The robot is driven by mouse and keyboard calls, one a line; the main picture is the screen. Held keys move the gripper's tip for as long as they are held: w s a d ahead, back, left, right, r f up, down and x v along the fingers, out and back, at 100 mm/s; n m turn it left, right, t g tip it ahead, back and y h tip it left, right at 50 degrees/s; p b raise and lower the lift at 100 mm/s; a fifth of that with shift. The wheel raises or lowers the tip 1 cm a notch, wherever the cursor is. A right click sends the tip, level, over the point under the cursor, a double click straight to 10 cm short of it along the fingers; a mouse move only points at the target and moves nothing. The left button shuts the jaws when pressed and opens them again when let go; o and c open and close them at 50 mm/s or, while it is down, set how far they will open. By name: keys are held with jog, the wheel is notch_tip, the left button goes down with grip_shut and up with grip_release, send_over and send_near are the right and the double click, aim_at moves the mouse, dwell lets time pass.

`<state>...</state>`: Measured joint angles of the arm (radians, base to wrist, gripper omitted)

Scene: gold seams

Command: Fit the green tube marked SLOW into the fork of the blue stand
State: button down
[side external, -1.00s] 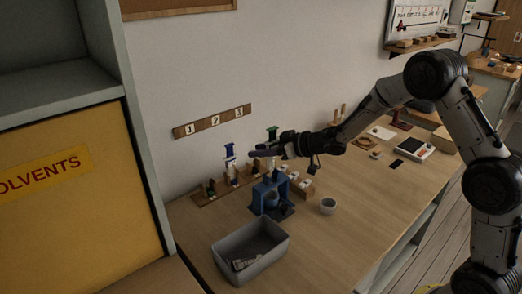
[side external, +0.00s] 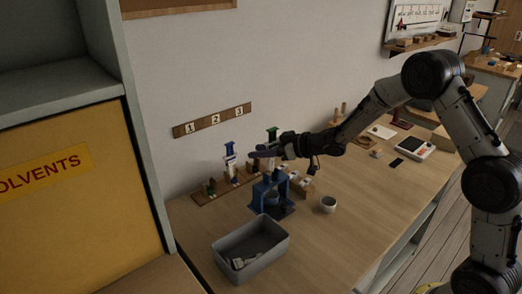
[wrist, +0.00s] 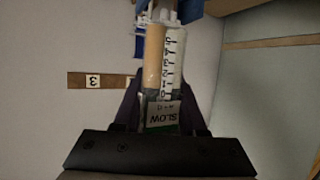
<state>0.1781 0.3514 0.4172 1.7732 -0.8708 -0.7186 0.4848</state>
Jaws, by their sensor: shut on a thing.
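The green tube marked SLOW (wrist: 163,85) is a clear, graduated syringe with orange contents and a green-striped label, seen upside down in the wrist view. My gripper (wrist: 162,108) is shut around its labelled end. In the side view my gripper (side external: 262,154) holds it upright, its green top (side external: 271,133) standing above the fingers. The blue stand (side external: 267,199) is on the bench just below my gripper. The tube's lower end is close above or at the fork; I cannot tell whether it touches.
A blue-topped tube (side external: 229,149) stands in the wooden rack (side external: 207,198) left of my gripper. A grey bin (side external: 258,265) with a pale item is in front. The front right of the bench is clear.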

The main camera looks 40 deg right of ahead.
jog(key=shift+f, duration=1.25)
dwell(1.9)
jog(key=shift+c, duration=2)
grip_release()
jog(key=shift+f, duration=0.25)
jog(key=shift+o, duration=0.6)
jog(key=shift+v, duration=2.5)
